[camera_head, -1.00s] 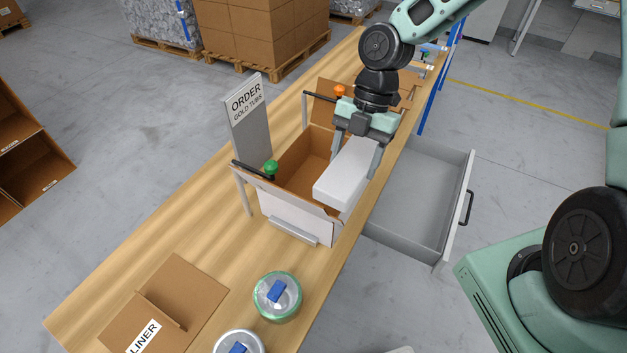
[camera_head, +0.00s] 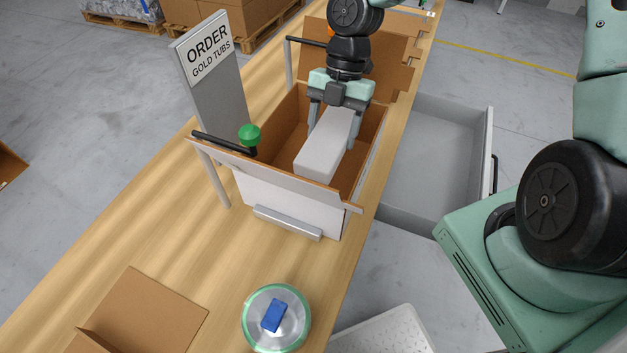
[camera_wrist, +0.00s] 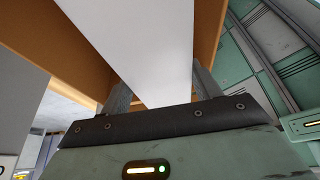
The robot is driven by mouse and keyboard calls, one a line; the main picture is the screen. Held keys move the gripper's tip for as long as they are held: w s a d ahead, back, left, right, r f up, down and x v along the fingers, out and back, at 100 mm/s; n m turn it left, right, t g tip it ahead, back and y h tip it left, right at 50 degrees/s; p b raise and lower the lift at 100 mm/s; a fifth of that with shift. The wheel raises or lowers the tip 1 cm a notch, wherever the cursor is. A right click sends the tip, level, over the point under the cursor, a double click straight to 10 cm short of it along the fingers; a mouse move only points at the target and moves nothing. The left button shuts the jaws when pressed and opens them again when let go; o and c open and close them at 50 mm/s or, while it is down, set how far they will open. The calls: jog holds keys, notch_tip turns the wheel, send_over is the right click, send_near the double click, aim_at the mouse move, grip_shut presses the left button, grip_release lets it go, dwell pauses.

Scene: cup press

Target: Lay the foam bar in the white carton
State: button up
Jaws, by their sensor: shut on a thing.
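The foam bar (camera_head: 325,147) is a long white block. My gripper (camera_head: 335,118) is shut on it, with one finger on each side. The bar is over the right part of the open white carton (camera_head: 285,203), and its lower part seems to be within the carton's mouth. How far it is above the carton floor I cannot tell. The carton is white outside and brown inside, with its front flap folded outward. In the wrist view the bar (camera_wrist: 150,45) runs away from the fingers, with brown carton walls (camera_wrist: 90,55) on both sides.
An open grey drawer (camera_head: 435,150) is to the right. A lidded tub (camera_head: 277,318) and a flat cardboard piece (camera_head: 150,310) lie in front. Bare wood shows between.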

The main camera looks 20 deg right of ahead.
aim_at(339, 125)
notch_tip(339, 125, down, 14)
jog(key=b, duration=0.3)
jog(key=shift+w+f, duration=0.1)
jog(key=shift+f, duration=0.15)
jog(key=shift+f, duration=0.15)
jog(key=o, duration=1)
jog(key=v, duration=1.2)
jog(key=shift+r, duration=0.2)
